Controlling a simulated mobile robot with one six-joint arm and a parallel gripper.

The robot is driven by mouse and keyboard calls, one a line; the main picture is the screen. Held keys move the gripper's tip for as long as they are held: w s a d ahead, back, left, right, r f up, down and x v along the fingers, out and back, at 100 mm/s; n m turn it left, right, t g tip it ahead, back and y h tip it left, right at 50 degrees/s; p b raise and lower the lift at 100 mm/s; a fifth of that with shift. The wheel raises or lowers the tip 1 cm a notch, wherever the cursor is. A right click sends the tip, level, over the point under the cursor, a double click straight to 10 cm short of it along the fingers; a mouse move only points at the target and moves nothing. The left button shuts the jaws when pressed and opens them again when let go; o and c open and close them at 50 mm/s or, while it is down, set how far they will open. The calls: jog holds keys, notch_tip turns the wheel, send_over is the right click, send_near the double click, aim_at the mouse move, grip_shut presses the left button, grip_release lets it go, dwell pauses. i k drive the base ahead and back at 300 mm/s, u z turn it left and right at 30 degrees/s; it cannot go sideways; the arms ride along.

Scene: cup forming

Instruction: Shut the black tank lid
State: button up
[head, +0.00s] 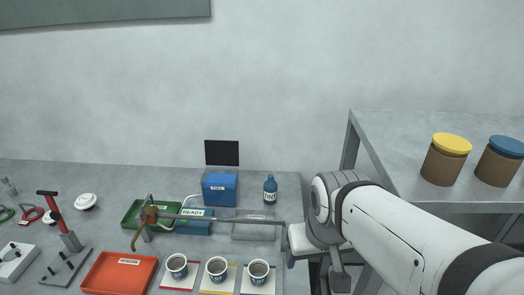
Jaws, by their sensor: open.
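The blue tank (220,190) stands at the back of the bench, with a white label on its front. Its black lid (222,153) stands raised and upright above the tank's back edge, so the tank is open. My gripper (314,266) is at the right end of the bench, to the right of and nearer than the tank, well apart from the lid. It is open, with nothing seen in it; my arm partly hides it.
A blue TINT bottle (270,190) stands right of the tank. A long grey rod (225,218) with a brown end crosses in front, near the READY tray (193,226) and green tray (133,213). Three cups (217,269) and an orange tray (119,277) lie nearer.

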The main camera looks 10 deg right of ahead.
aim_at(225, 153)
jog(key=u, duration=0.05)
jog(key=k, duration=0.5)
jog(key=z, duration=1.95)
jog(key=k, duration=0.75)
jog(key=u, duration=1.8)
jog(key=i, duration=1)
jog(key=u, duration=0.05)
